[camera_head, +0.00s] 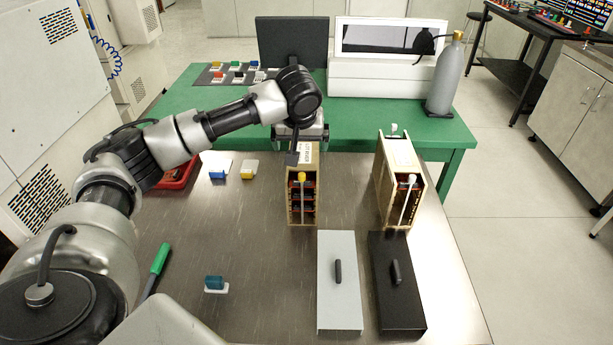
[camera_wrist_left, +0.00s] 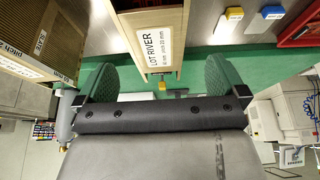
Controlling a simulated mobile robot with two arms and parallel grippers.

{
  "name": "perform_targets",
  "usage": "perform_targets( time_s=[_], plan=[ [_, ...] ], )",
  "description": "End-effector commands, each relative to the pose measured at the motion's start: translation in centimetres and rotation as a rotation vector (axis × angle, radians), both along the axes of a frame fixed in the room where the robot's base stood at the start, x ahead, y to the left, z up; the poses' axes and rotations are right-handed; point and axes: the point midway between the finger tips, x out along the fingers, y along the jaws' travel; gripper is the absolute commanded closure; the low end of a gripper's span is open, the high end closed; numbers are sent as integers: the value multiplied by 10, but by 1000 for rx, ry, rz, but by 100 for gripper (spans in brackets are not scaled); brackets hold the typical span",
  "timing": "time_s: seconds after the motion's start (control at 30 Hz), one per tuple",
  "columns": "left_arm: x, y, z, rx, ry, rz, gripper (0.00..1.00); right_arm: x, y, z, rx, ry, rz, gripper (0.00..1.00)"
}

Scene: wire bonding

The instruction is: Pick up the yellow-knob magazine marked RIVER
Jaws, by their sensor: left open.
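The RIVER magazine (camera_head: 302,212) is a tall wooden box with an open slotted front, dark red parts inside and a yellow knob (camera_head: 301,177). It stands upright on the steel table. In the left wrist view its white label (camera_wrist_left: 157,46) reads LOT RIVER, and a yellow knob (camera_wrist_left: 162,86) shows at its far end. My left gripper (camera_head: 300,135) is over the far end of this magazine; in the wrist view its green-padded fingers (camera_wrist_left: 157,80) are spread wide, one to each side, with gaps and no visible contact. My right gripper is out of view.
A second wooden magazine (camera_head: 382,180) with a whitish knob stands to the right. A grey lid (camera_head: 340,305) and a black lid (camera_head: 402,310) lie in front. A red tray (camera_head: 180,175), small coloured blocks and a green-handled tool (camera_head: 160,259) are at left. A green table adjoins behind.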

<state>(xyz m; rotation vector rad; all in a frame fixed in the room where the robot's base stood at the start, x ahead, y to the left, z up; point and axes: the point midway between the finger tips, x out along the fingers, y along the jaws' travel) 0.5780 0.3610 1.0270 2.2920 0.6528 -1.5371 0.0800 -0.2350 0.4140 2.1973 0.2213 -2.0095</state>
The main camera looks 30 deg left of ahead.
Motion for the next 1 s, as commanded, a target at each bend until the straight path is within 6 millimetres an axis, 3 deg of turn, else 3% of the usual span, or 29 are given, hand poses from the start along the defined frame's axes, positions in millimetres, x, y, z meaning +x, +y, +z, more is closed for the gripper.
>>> perform_targets(
  time_s=[0.17,0.37,0.63,0.93,1.0],
  plan=[
    [8,5,-22,1,0,-2,0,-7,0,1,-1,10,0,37],
    [16,6,-35,1,1,-4,0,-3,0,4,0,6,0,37],
    [32,12,-69,1,-1,-4,0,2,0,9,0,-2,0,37],
    [33,13,-74,1,-2,-5,0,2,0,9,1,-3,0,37],
    [33,13,-74,1,-2,-5,11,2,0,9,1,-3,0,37]
  ],
)
